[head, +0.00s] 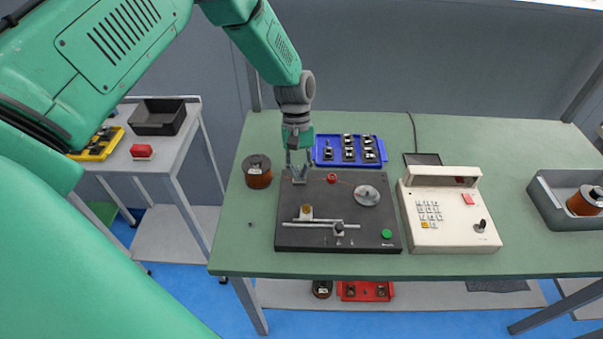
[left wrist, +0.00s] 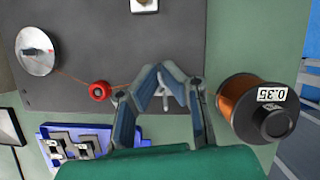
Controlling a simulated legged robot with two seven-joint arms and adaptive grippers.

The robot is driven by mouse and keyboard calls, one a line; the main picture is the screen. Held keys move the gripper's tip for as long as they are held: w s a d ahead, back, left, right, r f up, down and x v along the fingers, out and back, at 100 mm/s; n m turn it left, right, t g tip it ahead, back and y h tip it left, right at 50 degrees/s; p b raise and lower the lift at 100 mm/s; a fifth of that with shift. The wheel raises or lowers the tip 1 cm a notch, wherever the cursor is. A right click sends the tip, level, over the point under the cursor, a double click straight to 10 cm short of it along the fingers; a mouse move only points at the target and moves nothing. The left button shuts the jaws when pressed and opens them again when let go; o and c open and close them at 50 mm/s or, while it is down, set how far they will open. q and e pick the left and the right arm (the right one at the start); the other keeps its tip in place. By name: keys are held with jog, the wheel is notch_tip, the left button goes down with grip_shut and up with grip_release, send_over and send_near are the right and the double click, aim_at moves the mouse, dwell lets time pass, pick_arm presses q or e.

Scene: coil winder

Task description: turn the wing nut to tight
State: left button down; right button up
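My left gripper (head: 299,178) points down over the back left corner of the black winder board (head: 320,205). In the left wrist view its two fingers (left wrist: 160,75) slant inward, with a small gap at the tips. A small pale grey wing nut (left wrist: 165,101) shows between the fingers, low over the board. The fingertips are around or right beside it; I cannot tell whether they touch it. Its lower part and the stud are hidden or too small to make out. My right gripper is in neither view.
A copper wire spool (head: 257,171) stands just left of the board, close to the gripper in the left wrist view (left wrist: 240,105). A blue tray (head: 348,151) lies behind the board. A red wire guide (left wrist: 99,91) and a silver disc (head: 367,196) are on it. A beige keypad unit (head: 448,212) stands right.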

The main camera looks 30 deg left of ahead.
pick_arm(q)
jog(key=m, duration=0.2)
jog(key=m+y, duration=0.2)
jog(key=m, duration=0.1)
jog(key=shift+w+a+r+m+g, duration=0.1)
jog(key=shift+a+r+m+g, duration=0.05)
jog(key=shift+a+m+g, duration=0.2)
jog(key=m+y, duration=0.1)
jog(key=m, duration=0.3)
jog(key=shift+a+m+y, duration=0.15)
jog(key=shift+m+y, duration=0.1)
jog(key=shift+y, duration=0.15)
jog(key=m, duration=0.2)
jog(key=m+y, duration=0.1)
jog(key=m, duration=0.1)
jog(key=shift+a+r+y, duration=0.1)
jog(key=shift+a+y, duration=0.1)
jog(key=shift+y, duration=0.1)
jog(key=m, duration=0.1)
jog(key=m+t+y+p, duration=0.1)
jog(key=m, duration=0.1)
jog(key=m+t, duration=0.1)
jog(key=m, duration=0.1)
jog(key=shift+w+a, duration=0.2)
jog(key=shift+w, duration=0.05)
jog(key=shift+m, duration=0.4)
